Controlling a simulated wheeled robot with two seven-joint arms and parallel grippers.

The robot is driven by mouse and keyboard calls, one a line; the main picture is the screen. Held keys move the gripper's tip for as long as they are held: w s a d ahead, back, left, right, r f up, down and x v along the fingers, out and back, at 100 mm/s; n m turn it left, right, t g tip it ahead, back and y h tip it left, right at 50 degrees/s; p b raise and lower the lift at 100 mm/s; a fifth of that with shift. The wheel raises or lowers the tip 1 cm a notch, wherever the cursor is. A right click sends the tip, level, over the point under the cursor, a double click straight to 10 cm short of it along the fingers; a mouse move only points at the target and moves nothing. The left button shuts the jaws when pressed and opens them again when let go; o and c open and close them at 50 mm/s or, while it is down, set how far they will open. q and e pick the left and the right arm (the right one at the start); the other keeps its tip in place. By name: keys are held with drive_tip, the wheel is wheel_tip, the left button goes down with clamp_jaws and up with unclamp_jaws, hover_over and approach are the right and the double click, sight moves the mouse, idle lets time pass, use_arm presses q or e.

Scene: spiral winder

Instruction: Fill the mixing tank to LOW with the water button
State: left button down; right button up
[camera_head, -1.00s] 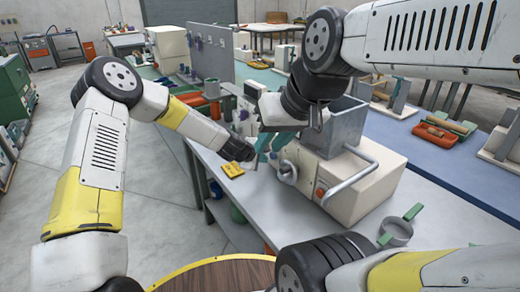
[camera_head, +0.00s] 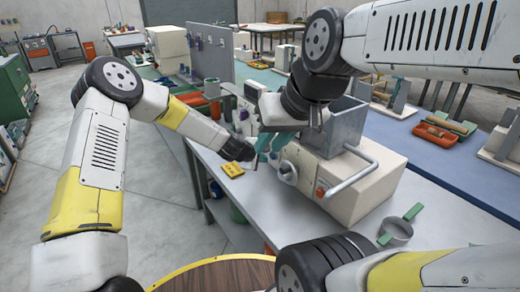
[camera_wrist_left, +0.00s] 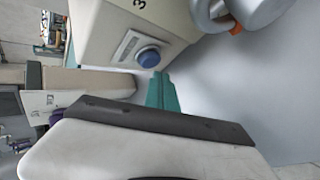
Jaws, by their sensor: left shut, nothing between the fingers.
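A blue round button (camera_wrist_left: 149,57) sits on a pale panel of a white block marked 3 in the left wrist view. My left gripper's teal fingers (camera_wrist_left: 161,78) are shut and empty, with the tips close beside the button. I cannot tell whether they touch it. In the head view, my left gripper (camera_head: 262,145) is at the front left of a white machine (camera_head: 365,185) with a grey metal hopper (camera_head: 345,122). The button and any LOW mark are not clear there. My right gripper (camera_head: 284,138) is by the hopper's left side, its fingers partly hidden.
Yellow blocks (camera_head: 232,169) lie on the bench's left edge. A bent metal handle (camera_head: 350,178) and a grey spout-like part (camera_head: 288,173) project from the machine's front. A metal ring with green handles (camera_head: 396,233) lies at the front right.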

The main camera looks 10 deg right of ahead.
use_arm(q)
drive_tip(key=shift+d, duration=0.15)
drive_tip(key=shift+w+d, duration=0.15)
drive_tip(key=shift+d, duration=0.1)
drive_tip(key=shift+w+d, duration=0.1)
drive_tip(key=shift+d, duration=0.35)
idle(1.9)
drive_tip(key=shift+a, duration=0.1)
idle(1.6)
drive_tip(key=shift+s+a, duration=0.25)
drive_tip(key=shift+a, duration=0.45)
drive_tip(key=shift+a, duration=0.1)
drive_tip(key=shift+s+a, duration=0.3)
drive_tip(key=shift+a, duration=0.45)
drive_tip(key=shift+s+a, duration=0.3)
drive_tip(key=shift+a, duration=0.5)
drive_tip(key=shift+s+a, duration=0.3)
drive_tip(key=shift+a, duration=0.45)
